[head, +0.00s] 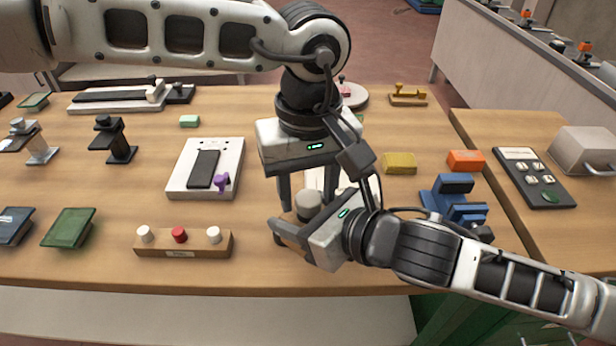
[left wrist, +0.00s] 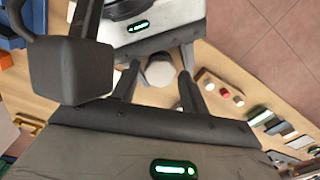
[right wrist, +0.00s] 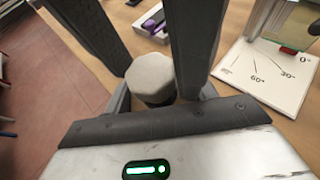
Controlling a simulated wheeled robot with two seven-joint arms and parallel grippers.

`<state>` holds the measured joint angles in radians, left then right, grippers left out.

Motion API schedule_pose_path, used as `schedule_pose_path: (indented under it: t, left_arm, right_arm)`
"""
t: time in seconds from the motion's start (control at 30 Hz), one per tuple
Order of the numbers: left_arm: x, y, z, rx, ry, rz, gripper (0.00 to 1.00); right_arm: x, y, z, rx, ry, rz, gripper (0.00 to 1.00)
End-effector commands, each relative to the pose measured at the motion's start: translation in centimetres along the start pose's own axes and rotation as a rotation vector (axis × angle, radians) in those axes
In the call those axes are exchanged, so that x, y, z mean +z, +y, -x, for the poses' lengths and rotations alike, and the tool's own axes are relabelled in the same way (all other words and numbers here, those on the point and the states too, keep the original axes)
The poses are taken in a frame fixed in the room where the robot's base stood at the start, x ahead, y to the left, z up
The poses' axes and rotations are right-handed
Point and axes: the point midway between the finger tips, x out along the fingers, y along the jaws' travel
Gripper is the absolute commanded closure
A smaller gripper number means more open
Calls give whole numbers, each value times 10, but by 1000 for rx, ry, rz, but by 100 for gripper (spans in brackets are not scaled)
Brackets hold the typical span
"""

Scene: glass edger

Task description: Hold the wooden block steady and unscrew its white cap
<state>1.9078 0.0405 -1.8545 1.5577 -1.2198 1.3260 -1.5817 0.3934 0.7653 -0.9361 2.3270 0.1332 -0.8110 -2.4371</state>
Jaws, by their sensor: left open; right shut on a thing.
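The white cap (head: 307,201) sits upright on top of the wooden block, which is mostly hidden by the grippers. The cap also shows as a pale faceted knob in the left wrist view (left wrist: 160,71) and the right wrist view (right wrist: 150,73). My right gripper (head: 290,228) comes in low from the right and is shut on the block below the cap. My left gripper (head: 308,192) points straight down from above, open, with one finger on each side of the cap. In the left wrist view the cap lies between its fingertips, with small gaps.
A wooden bar (head: 185,245) with two white knobs and a red one lies left of the grippers. A white panel (head: 228,160) with a purple knob is behind it. A yellow block (head: 399,163) and blue fixture (head: 455,200) stand right. The table's front edge is close.

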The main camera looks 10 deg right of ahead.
Motion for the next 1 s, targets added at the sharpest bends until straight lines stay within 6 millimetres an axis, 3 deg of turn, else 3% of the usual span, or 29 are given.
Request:
schedule_pose_path:
  t: [0.1, 0.23, 0.27, 0.47, 0.8, 1.0]
  left_arm:
    - [0, 0, 0, 0, 0, 0, 55]
    - [0, 0, 0, -1, 0, 0, 92]
    - [0, 0, 0, -1, 0, 0, 95]
    - [0, 0, 0, -1, -1, 86, 95]
    - [1, -1, 1, -8, -1, 872, 95]
    - [1, -1, 1, -10, 0, 1157, 95]
  right_arm:
    - [1, 0, 0, 0, -2, 0, 100]
    - [1, 0, 0, 0, -2, 0, 100]
    - [1, 0, 0, 0, -2, 0, 100]
    - [1, 0, 0, 0, -2, 0, 100]
    - [1, 0, 0, 0, -1, 0, 100]
    - [0, 0, 0, 0, -1, 0, 100]
